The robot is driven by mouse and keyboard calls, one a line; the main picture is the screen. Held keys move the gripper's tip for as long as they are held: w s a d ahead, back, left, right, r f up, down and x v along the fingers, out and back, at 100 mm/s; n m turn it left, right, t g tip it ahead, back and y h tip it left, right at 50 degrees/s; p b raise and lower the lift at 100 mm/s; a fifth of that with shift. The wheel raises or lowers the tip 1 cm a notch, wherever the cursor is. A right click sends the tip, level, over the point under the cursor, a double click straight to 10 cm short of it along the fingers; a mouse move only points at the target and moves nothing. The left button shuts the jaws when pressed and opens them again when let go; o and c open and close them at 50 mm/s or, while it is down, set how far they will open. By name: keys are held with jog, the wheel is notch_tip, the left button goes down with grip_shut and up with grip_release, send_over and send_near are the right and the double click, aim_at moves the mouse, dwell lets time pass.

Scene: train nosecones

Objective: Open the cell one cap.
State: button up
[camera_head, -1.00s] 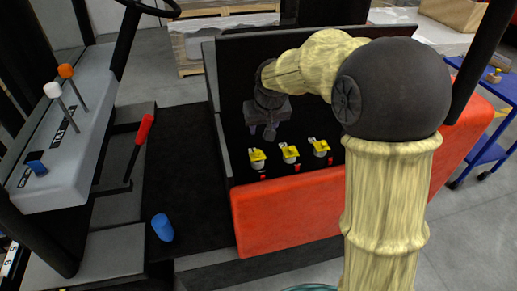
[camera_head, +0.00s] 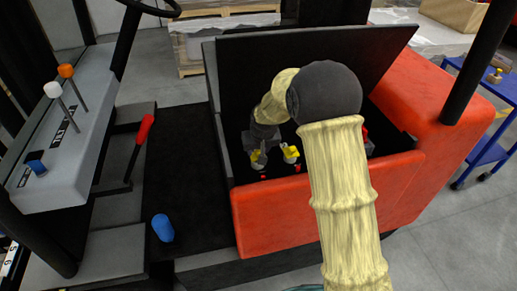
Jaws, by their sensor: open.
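Yellow caps stand in a row in the open black compartment of the red vehicle body. My gripper (camera_head: 259,157) is open, pointing down at the leftmost yellow cap (camera_head: 256,154), with its fingers close around or beside it. Its fingers partly cover that cap, and I cannot tell whether they touch it. The middle yellow cap (camera_head: 290,153) shows just right of the gripper. The third cap is hidden behind my arm. No readable label shows which cap is cell one.
The raised black lid (camera_head: 310,60) stands behind the compartment. The red front wall (camera_head: 280,217) is close below the caps. To the left are a red-handled lever (camera_head: 144,130), a blue cylinder (camera_head: 162,228) and a grey control panel (camera_head: 65,140). A blue cart (camera_head: 490,150) stands at right.

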jog(key=shift+c, duration=0.2)
grip_shut()
jog(key=p, duration=0.3)
jog(key=shift+w+r+g, duration=0.25)
jog(key=shift+r+g, duration=0.15)
jog(key=shift+w+a+r+g+p, duration=0.1)
jog(key=shift+w+g+p, duration=0.2)
jog(key=shift+p, duration=0.65)
jog(key=g+p, duration=0.1)
jog(key=p, duration=0.1)
jog(key=w+h+p, duration=0.1)
jog(key=p, duration=0.1)
jog(key=shift+a+r+g+p, duration=0.15)
jog(key=shift+r+g+p, duration=0.15)
jog(key=shift+g, duration=0.1)
jog(key=shift+w+f+g+p, duration=0.25)
jog(key=shift+g+p, duration=0.25)
jog(key=shift+p, duration=0.2)
jog(key=shift+o, duration=0.2)
grip_release()
